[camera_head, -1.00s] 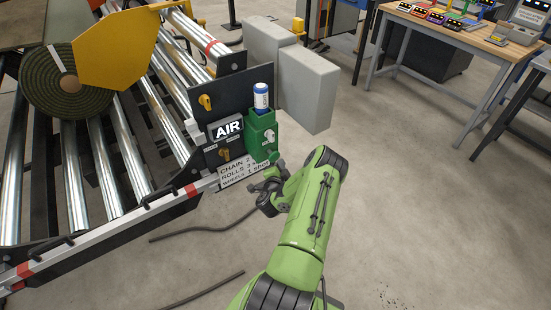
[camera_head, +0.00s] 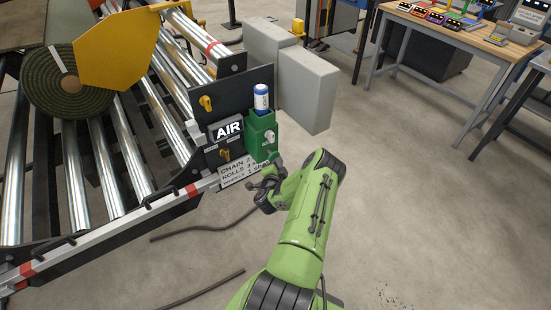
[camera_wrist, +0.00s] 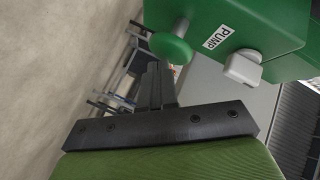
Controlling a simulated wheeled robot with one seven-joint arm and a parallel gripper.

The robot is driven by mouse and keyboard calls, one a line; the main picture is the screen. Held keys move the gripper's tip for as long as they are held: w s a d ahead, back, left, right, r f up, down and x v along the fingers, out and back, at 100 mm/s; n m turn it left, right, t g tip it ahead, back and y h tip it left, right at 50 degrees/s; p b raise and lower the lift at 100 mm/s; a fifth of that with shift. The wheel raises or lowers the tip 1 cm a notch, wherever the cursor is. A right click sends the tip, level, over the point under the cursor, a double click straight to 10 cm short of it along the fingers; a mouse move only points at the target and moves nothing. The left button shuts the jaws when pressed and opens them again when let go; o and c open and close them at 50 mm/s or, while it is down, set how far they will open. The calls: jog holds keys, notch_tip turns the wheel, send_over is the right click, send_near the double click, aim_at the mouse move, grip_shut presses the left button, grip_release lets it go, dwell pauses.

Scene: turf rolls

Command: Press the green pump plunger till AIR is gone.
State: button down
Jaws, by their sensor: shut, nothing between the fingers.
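The green pump box (camera_head: 262,130) is mounted at the rack's corner; in the wrist view it fills the top right, with a PUMP label (camera_wrist: 217,37). Its round green plunger knob (camera_wrist: 172,47) stands out from the box on a short stem. The AIR sign (camera_head: 227,129) shows white letters on a dark panel left of the pump. My gripper (camera_head: 262,186) is shut and empty, just below the pump. In the wrist view its closed fingers (camera_wrist: 155,75) are close to the plunger knob; I cannot tell whether they touch it.
A pale knob (camera_wrist: 242,68) sits beside the label on the pump. A blue-and-white canister (camera_head: 261,97) stands atop the box. A text plate (camera_head: 240,172) hangs near my gripper. Grey boxes (camera_head: 306,90) stand behind; the floor to the right is clear.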

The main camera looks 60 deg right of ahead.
jog(key=shift+w+d+p, duration=0.25)
jog(key=shift+w, duration=0.25)
jog(key=shift+w+d+p, duration=0.2)
jog(key=shift+w, duration=0.25)
dwell(1.0)
jog(key=shift+s+a, duration=0.4)
jog(key=shift+s, duration=0.35)
jog(key=shift+s+a, duration=0.4)
jog(key=shift+s, duration=0.35)
jog(key=shift+s, duration=0.1)
jog(key=shift+s+a+b, duration=0.35)
jog(key=shift+s, duration=0.35)
jog(key=shift+s+a+b, duration=0.35)
jog(key=shift+s+a, duration=0.05)
jog(key=shift+s, duration=0.35)
jog(key=shift+s+a+b, duration=0.35)
jog(key=shift+s, duration=0.35)
